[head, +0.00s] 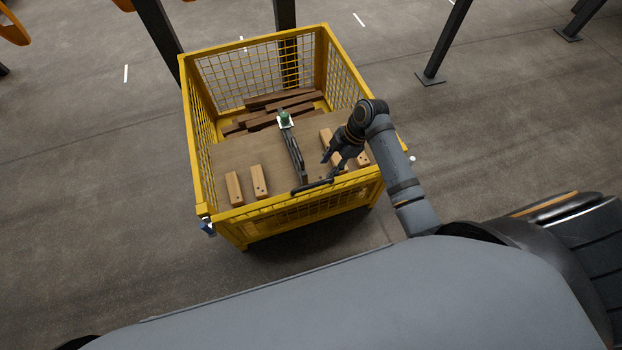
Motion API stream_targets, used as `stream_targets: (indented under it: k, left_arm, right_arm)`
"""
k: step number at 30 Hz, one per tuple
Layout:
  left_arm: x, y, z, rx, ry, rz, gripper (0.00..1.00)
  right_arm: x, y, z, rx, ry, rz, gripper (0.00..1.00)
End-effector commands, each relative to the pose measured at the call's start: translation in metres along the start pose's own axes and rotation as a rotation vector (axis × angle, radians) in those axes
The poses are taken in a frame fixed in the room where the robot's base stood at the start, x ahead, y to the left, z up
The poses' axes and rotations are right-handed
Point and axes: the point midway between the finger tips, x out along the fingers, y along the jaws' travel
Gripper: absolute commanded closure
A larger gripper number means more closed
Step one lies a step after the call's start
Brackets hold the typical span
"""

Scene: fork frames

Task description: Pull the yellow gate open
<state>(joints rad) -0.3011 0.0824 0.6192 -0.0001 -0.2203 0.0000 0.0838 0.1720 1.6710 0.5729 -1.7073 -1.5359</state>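The yellow gate (300,208) is the near mesh side of a yellow wire crate. It stands upright, in line with the crate's near corners. My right gripper (329,167) reaches in from the right, just above the gate's top edge near the right end of the handle. Its dark fingers look parted, with nothing seen between them. Whether a finger touches the handle cannot be told. My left gripper is not in view.
Inside the yellow crate (187,115) lie a brown board (245,160), several light wood blocks (259,181), dark planks (275,102) and a green-topped dark tool (293,150). A blue-grey fitting (207,227) sits at the near left corner. Dark posts (445,42) stand behind. Floor left is clear.

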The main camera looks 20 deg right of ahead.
Motion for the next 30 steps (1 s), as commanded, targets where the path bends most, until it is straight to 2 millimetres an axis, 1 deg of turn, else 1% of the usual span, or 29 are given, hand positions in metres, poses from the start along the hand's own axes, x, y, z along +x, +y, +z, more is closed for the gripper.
stream_targets:
  k: [5,9,12,15,19,26,30]
  left_arm:
    - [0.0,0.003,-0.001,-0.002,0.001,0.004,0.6]
    - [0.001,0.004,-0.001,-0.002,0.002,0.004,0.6]
    - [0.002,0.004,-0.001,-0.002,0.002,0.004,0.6]
    - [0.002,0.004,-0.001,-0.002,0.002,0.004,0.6]
    - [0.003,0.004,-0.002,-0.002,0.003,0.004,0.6]
    - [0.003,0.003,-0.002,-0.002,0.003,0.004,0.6]
    - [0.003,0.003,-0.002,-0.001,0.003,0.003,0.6]
  right_arm:
    - [0.033,-0.001,-0.001,0.004,0.003,-0.004,0.61]
    - [0.064,-0.001,0.0,0.005,0.002,-0.004,0.61]
    - [0.081,-0.001,0.0,0.004,0.001,-0.002,0.61]
    - [0.093,0.0,0.0,0.004,0.0,-0.001,0.61]
    - [0.1,0.0,0.001,0.004,-0.001,0.0,0.61]
    - [0.101,0.0,0.001,0.004,-0.002,0.001,0.61]
    - [0.101,-0.001,0.001,0.004,-0.002,0.0,0.78]
